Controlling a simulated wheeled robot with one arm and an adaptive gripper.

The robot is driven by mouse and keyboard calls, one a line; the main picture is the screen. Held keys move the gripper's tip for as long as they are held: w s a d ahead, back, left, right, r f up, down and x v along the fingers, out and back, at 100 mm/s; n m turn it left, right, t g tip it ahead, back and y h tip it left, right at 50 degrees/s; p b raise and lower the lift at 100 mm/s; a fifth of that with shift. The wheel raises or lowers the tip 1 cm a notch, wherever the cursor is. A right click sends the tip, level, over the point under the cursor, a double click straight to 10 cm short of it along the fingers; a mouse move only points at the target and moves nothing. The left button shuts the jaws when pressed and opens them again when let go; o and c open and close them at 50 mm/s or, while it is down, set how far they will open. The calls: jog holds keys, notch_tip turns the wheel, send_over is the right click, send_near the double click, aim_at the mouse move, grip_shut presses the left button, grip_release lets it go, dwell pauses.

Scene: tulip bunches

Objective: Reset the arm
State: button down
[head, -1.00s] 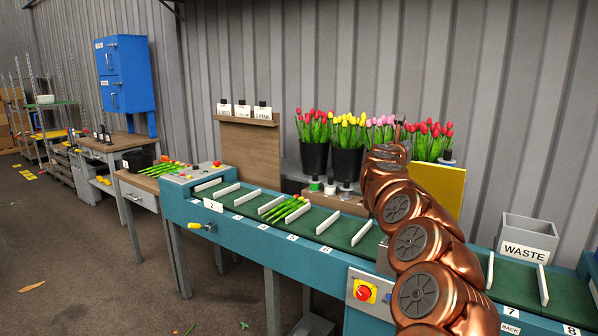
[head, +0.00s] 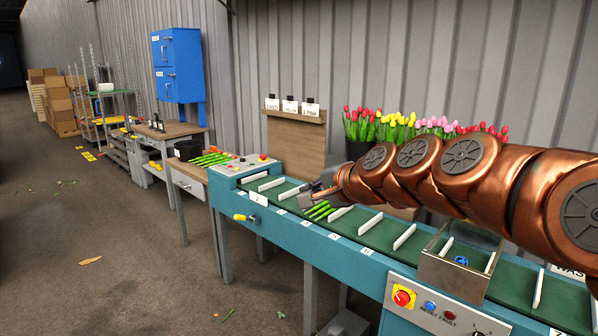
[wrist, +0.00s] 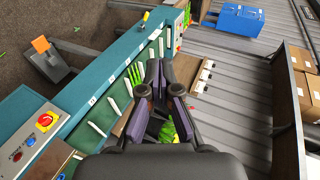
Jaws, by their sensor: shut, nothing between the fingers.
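My copper arm (head: 463,157) reaches from the right across the head view, above the conveyor (head: 330,238). My gripper (head: 318,192) is at its left end, over the left part of the belt. In the wrist view the dark fingers of my gripper (wrist: 158,85) are together, with nothing held between them. Green stems (head: 320,210) lie on the belt just below the gripper in the head view. The stems also show in the wrist view (wrist: 134,75), left of the fingers.
Tulips in red, yellow and pink (head: 400,126) stand behind the arm, partly hidden by it. A control panel with a red button (head: 403,298) is on the conveyor's front. A blue cabinet (head: 178,65) and a wooden table (head: 186,170) stand left. The floor (head: 130,240) in front is mostly clear.

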jog(key=s+d+f+n+g+h+p, duration=0.1)
jog(key=s+d+f+n+g+h, duration=0.1)
jog(key=s+f, duration=0.5)
jog(key=s+d+f+n+g+h, duration=0.3)
jog(key=s+d+f+g, duration=0.3)
jog(key=s, duration=1.4)
jog(key=s+d+f+n+g+h+p, duration=0.1)
jog(key=s+d+f+n+g, duration=0.3)
jog(key=s+d+f, duration=0.4)
jog(key=s+f+h, duration=0.1)
jog(key=s, duration=0.4)
jog(key=shift+s+n+h+p, duration=0.15)
jog(key=shift+n+h+p, duration=0.15)
jog(key=shift+n, duration=0.1)
